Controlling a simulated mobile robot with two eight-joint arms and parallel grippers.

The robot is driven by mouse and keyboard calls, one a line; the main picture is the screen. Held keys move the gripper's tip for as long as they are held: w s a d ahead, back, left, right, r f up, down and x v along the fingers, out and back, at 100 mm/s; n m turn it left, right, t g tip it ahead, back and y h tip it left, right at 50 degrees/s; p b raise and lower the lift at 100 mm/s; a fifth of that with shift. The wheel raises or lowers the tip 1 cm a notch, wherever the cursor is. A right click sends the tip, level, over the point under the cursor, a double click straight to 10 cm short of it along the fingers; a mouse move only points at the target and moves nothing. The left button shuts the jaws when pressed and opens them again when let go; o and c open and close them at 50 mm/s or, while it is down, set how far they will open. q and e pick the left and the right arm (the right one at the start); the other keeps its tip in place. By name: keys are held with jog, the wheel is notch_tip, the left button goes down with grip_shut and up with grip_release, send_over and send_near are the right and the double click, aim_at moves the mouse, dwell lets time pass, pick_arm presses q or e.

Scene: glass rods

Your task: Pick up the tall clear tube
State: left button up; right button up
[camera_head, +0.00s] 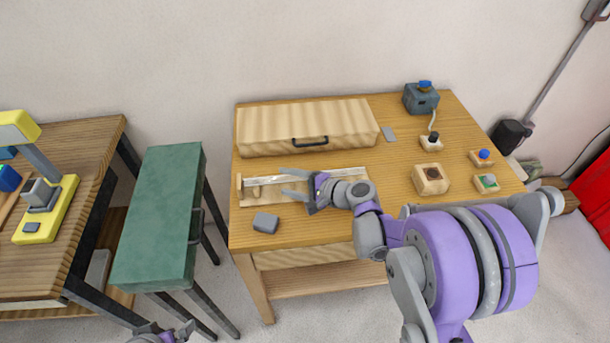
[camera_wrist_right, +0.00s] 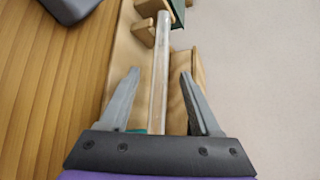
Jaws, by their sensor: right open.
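The tall clear tube (camera_head: 264,180) lies on its side along a wooden holder (camera_head: 247,202) on the middle table. In the right wrist view the tube (camera_wrist_right: 161,60) runs lengthwise between my fingers. My right gripper (camera_head: 292,184) is open over the holder, one finger on either side of the tube. The wrist view shows clear space between the tube and both fingers (camera_wrist_right: 160,84). I cannot tell how high the fingers are above it. My left gripper (camera_head: 180,331) is only partly in view at the bottom edge.
A long wooden box with a dark handle (camera_head: 310,142) stands behind the holder. A grey block (camera_head: 265,222) lies in front of it. Button boxes (camera_head: 431,179) and a grey device (camera_head: 420,99) are on the right. A green cabinet (camera_head: 160,215) stands left of the table.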

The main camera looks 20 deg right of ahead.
jog(key=shift+x, duration=0.85)
grip_shut()
